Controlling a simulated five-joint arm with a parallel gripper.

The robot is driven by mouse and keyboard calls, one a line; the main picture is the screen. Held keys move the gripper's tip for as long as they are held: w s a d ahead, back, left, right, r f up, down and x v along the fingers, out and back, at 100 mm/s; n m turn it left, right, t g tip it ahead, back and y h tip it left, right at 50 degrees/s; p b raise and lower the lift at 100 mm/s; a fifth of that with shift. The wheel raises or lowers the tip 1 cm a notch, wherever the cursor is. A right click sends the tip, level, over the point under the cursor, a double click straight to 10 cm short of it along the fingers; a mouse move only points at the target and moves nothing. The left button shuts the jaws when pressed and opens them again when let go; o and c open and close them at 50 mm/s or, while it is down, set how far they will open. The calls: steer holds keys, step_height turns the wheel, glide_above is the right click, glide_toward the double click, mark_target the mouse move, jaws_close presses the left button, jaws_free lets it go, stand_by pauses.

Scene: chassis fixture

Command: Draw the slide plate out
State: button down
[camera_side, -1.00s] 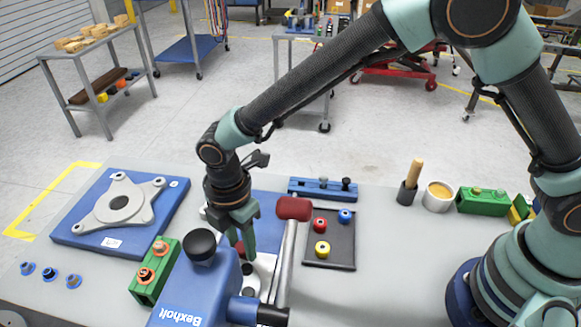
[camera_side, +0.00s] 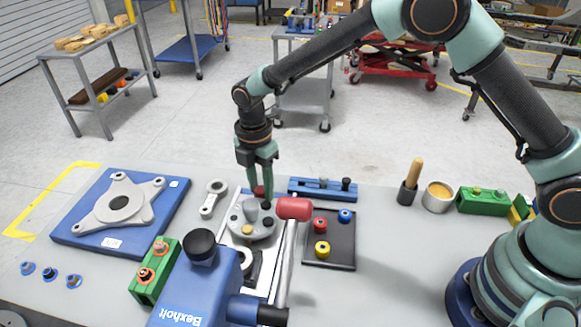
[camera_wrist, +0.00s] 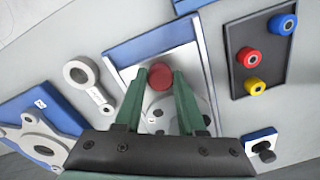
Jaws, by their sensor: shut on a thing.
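The slide plate (camera_side: 235,228) is pale and flat and lies over a blue base on the table, behind the blue Bexholt unit. A round grey part (camera_side: 245,224) with several bosses rests on it. At the plate's far end stands a red knob (camera_side: 259,191). My gripper (camera_side: 262,192) reaches down from above and is shut on that knob. In the wrist view the knob (camera_wrist: 160,75) sits between the two green fingertips (camera_wrist: 160,84). The fingers partly hide the grey part there. The plate's near end is hidden behind the blue unit.
A red-headed bar (camera_side: 294,208) stands close right of the plate. A black tray (camera_side: 340,258) with coloured rings lies beyond it. A blue block (camera_side: 322,187) is behind, and a grey link (camera_side: 212,198) lies left. The far table edge is close.

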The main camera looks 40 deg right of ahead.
steer(key=shift+w+d+r, duration=0.1)
steer(key=shift+w+d, duration=0.25)
steer(key=shift+w, duration=0.05)
steer(key=c, duration=0.5)
jaws_free()
step_height(320, 180, up, 12)
steer(key=shift+w, duration=0.15)
